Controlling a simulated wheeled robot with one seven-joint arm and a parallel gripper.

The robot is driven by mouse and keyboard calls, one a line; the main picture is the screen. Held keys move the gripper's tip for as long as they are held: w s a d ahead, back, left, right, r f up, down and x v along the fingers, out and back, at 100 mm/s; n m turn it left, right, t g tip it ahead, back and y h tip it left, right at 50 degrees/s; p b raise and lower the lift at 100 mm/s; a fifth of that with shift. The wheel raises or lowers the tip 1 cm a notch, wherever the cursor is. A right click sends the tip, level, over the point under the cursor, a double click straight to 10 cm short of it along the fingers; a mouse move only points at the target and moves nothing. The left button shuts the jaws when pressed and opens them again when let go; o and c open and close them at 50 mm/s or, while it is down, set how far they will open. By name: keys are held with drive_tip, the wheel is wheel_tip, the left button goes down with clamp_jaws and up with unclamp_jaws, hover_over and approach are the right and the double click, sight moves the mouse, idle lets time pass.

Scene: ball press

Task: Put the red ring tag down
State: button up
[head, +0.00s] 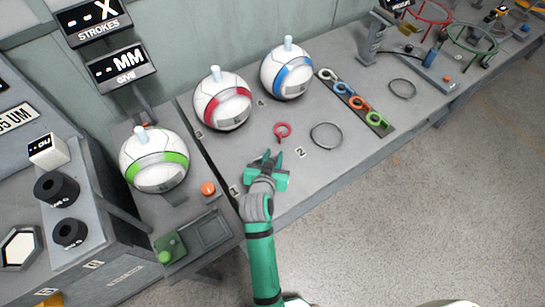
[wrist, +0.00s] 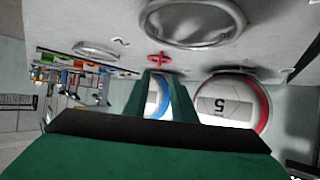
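The red ring tag (head: 282,130) lies on the grey bench, its short stem pointing toward my gripper. My gripper (head: 273,154) has green and dark fingers and sits just in front of the tag, with a gap between its fingertips. In the wrist view, which looks upside down, the red ring tag (wrist: 157,57) shows just beyond the two green fingers (wrist: 164,78). Nothing shows between the fingers except the background and a blue-banded ball. The tag looks apart from the fingers; slight contact cannot be ruled out.
Behind the tag stand a red-banded ball (head: 222,101) and a blue-banded ball (head: 287,73). A green-banded ball (head: 154,160) is at left. A grey ring (head: 326,136) lies right of the tag. A rack (head: 357,101) holds several coloured ring tags.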

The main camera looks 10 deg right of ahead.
drive_tip(key=s+a+f, duration=0.1)
drive_tip(key=s, duration=0.1)
drive_tip(key=s+a+f+n+y, duration=0.1)
drive_tip(key=s+a, duration=0.1)
drive_tip(key=s, duration=0.1)
drive_tip(key=s+a+f+n+t, duration=0.1)
drive_tip(key=s+a, duration=0.1)
drive_tip(key=shift+s+y, duration=0.25)
drive_tip(key=shift+y, duration=0.15)
drive_tip(key=shift+n+t+y, duration=0.7)
drive_tip(key=shift+y, duration=0.2)
drive_tip(key=s+a, duration=0.1)
drive_tip(key=s, duration=0.2)
drive_tip(key=s+a, duration=0.1)
drive_tip(key=s, duration=0.3)
drive_tip(key=s+a, duration=0.1)
drive_tip(key=s, duration=0.2)
drive_tip(key=shift+s+a+f, duration=0.15)
drive_tip(key=shift+s+a, duration=0.1)
drive_tip(key=shift+s, duration=0.15)
drive_tip(key=s+a+r+n+t+y, duration=0.1)
drive_tip(key=s+r, duration=0.3)
drive_tip(key=s, duration=0.4)
drive_tip(key=s+a+r+t, duration=0.1)
drive_tip(key=s+a+r, duration=0.1)
drive_tip(key=s+r, duration=0.3)
drive_tip(key=s, duration=0.2)
drive_tip(key=shift+s+n+y, duration=0.35)
drive_tip(key=shift+n+y, duration=0.05)
